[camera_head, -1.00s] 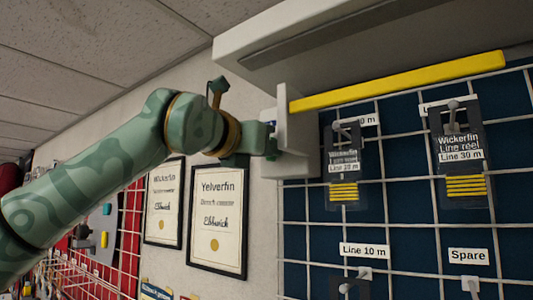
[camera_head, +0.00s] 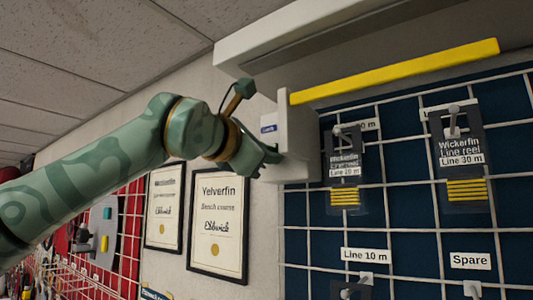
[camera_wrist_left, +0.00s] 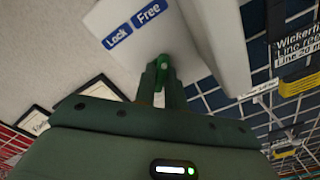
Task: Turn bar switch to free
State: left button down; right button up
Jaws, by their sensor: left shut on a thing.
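The white housing (camera_head: 298,135) with the bar's switch is on the wall at the left end of a long yellow bar (camera_head: 400,72). In the left wrist view, its face carries blue labels, Lock (camera_wrist_left: 118,36) and Free (camera_wrist_left: 148,12). My left gripper (camera_head: 273,156) is at the housing's left side. In the left wrist view its fingers (camera_wrist_left: 161,80) are shut on a small green switch (camera_wrist_left: 164,66) below the labels. The fingers hide most of the switch, so I cannot tell which label it points to. My right gripper is not in view.
Framed certificates (camera_head: 218,222) hang on the wall below my left arm. A white overhang (camera_head: 265,42) is above the housing.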

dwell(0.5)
pick_arm(q)
jog(key=c, duration=1.5)
grip_release()
jog(key=shift+o, duration=0.2)
jog(key=shift+s, duration=0.1)
jog(key=b+v, duration=0.7)
jog(key=v, duration=0.9)
